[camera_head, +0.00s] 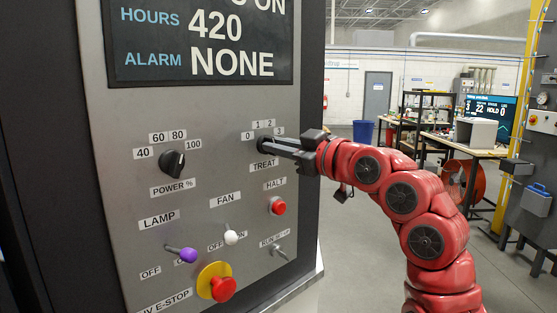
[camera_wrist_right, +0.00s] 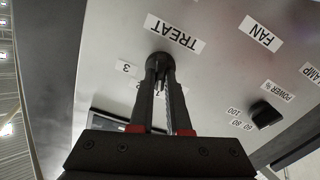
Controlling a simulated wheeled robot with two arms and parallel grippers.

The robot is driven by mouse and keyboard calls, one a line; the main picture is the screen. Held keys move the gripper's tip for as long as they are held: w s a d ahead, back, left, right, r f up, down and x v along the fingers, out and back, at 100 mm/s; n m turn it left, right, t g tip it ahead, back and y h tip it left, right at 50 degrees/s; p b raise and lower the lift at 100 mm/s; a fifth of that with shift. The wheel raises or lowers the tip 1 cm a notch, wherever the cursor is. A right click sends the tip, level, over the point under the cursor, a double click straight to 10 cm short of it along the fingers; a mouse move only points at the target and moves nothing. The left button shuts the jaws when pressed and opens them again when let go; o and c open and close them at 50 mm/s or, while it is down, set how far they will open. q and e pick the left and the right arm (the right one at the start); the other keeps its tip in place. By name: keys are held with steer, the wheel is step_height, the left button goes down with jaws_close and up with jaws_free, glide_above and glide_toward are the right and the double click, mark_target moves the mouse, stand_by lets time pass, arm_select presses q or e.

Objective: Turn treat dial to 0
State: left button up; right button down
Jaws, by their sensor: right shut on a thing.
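The treat dial (camera_wrist_right: 160,57) is a small dark knob on the grey control panel (camera_head: 215,110). In the head view it sits under the marks 0, 1, 2 and 3 and above the TREAT label (camera_head: 264,165), mostly covered by my fingers. My right gripper (camera_head: 274,142) reaches in from the right and is shut on the dial. The wrist view shows both fingertips (camera_wrist_right: 160,75) closed around it. The dial's pointer is hidden, so I cannot tell its setting. My left gripper is not in view.
Left of the dial is the black power knob (camera_head: 172,162). Below are a red halt button (camera_head: 278,206), a white fan lever (camera_head: 231,237), a purple lamp lever (camera_head: 187,254) and the red emergency stop (camera_head: 222,288). A display screen (camera_head: 200,40) is above. Open floor lies right of the panel.

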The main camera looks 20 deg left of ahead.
steer(key=shift+s+a+f+n+b, duration=0.1)
steer(key=shift+n+b, duration=0.45)
steer(key=shift+n, duration=1.4)
steer(key=shift+f+n+b, duration=0.1)
steer(key=shift+n+b, duration=0.45)
steer(key=shift+n, duration=1.4)
steer(key=c, duration=0.9)
jaws_free()
steer(key=shift+r, duration=0.1)
